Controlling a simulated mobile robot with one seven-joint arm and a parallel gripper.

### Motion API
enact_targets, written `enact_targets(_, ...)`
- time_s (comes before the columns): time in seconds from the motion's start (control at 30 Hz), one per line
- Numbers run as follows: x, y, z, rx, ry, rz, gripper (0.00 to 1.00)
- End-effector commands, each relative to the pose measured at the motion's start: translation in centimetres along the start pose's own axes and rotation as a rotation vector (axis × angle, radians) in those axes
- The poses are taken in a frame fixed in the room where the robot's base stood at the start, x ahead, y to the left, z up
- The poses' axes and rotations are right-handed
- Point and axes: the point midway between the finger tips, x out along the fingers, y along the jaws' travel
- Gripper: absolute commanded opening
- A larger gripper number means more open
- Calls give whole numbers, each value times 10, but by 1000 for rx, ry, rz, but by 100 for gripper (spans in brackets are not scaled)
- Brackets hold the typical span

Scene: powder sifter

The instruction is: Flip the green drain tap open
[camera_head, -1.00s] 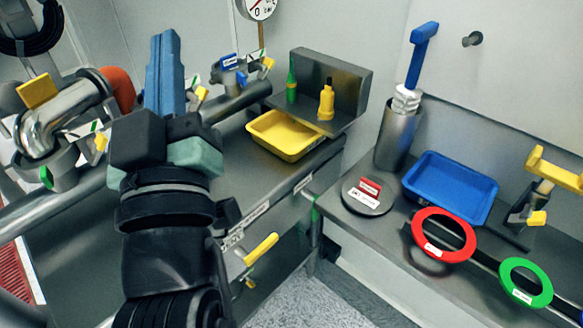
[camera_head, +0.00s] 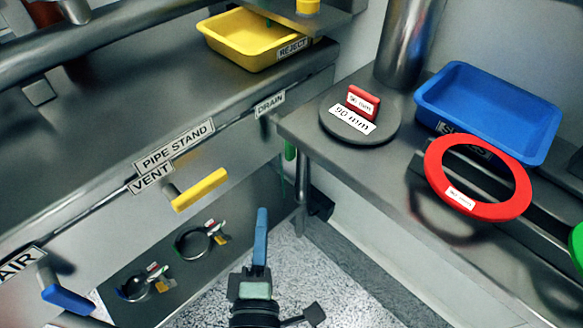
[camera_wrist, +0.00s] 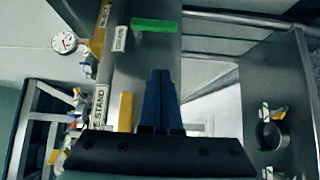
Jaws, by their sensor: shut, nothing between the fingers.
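The green drain tap (camera_head: 289,150) shows in the head view as a small green handle just under the DRAIN label (camera_head: 270,102), near the right end of the bench front. In the wrist view the green tap (camera_wrist: 154,25) is a bar lying across the picture beside its label, beyond my fingertips. My gripper (camera_head: 262,212) has its blue fingers together, pointing up, below and a little left of the tap in the head view. In the wrist view the gripper (camera_wrist: 160,75) is shut and empty, with a visible gap to the green tap.
A yellow vent tap (camera_head: 200,190) sticks out left of my gripper; a blue air tap (camera_head: 68,298) is further left. The bench leg (camera_head: 302,182) stands right of the green tap. The right bench holds a blue tray (camera_head: 520,150) and red ring (camera_head: 440,185). Open floor lies below.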

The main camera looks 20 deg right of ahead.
Motion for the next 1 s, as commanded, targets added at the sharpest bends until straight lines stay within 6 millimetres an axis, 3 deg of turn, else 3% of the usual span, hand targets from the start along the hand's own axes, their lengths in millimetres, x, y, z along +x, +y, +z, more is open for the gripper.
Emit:
enact_targets(0.47,3,-2,0,-10,0,-1,0)
enact_targets(0.67,29,0,0,-7,-2,1,0)
enact_targets(1.0,94,-1,0,-8,-2,-1,0)
